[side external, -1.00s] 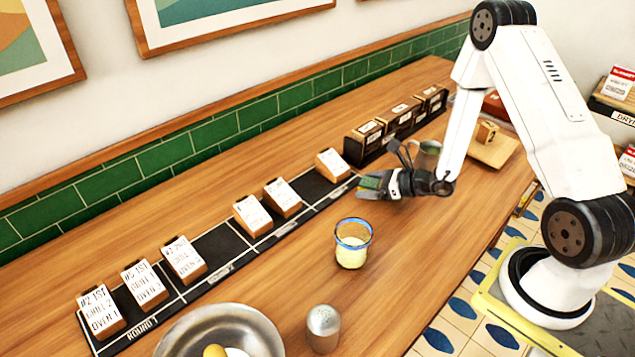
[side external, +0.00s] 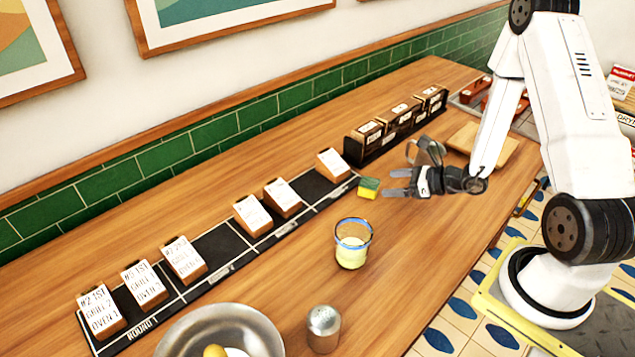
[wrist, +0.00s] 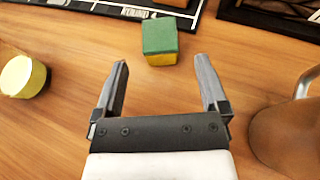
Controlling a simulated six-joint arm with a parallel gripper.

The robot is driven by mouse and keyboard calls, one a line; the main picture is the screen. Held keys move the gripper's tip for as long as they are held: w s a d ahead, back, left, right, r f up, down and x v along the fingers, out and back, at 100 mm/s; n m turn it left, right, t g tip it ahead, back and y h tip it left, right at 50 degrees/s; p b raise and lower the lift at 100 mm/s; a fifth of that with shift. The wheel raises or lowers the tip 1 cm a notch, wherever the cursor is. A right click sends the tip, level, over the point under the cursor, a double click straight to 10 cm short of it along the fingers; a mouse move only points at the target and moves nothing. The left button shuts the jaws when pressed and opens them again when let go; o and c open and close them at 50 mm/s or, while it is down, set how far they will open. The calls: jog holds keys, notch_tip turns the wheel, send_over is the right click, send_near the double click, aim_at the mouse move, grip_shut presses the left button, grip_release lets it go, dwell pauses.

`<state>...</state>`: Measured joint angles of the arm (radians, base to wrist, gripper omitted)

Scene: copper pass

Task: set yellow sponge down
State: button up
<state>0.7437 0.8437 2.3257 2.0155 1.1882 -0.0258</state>
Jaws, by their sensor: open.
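The yellow sponge (side external: 368,188) has a green top and lies on the wooden counter beside the right end of the black ticket rail. In the wrist view the sponge (wrist: 160,42) sits beyond the fingertips, with its green face up and a yellow side showing. My gripper (side external: 390,183) is open and empty, just to the right of the sponge. In the wrist view my gripper (wrist: 167,72) has its two fingers spread wide, with a gap of bare counter between them and the sponge.
The black rail (side external: 210,243) holds several tickets on wooden blocks. A glass of pale liquid (side external: 352,250), a metal shaker (side external: 323,326) and a steel bowl (side external: 180,340) stand in front. A dark box rack (side external: 357,155) stands behind; a metal pitcher (wrist: 285,135) is close at my gripper's right.

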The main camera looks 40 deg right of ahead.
jog(key=shift+v, duration=2.7)
jog(key=shift+a, duration=0.1)
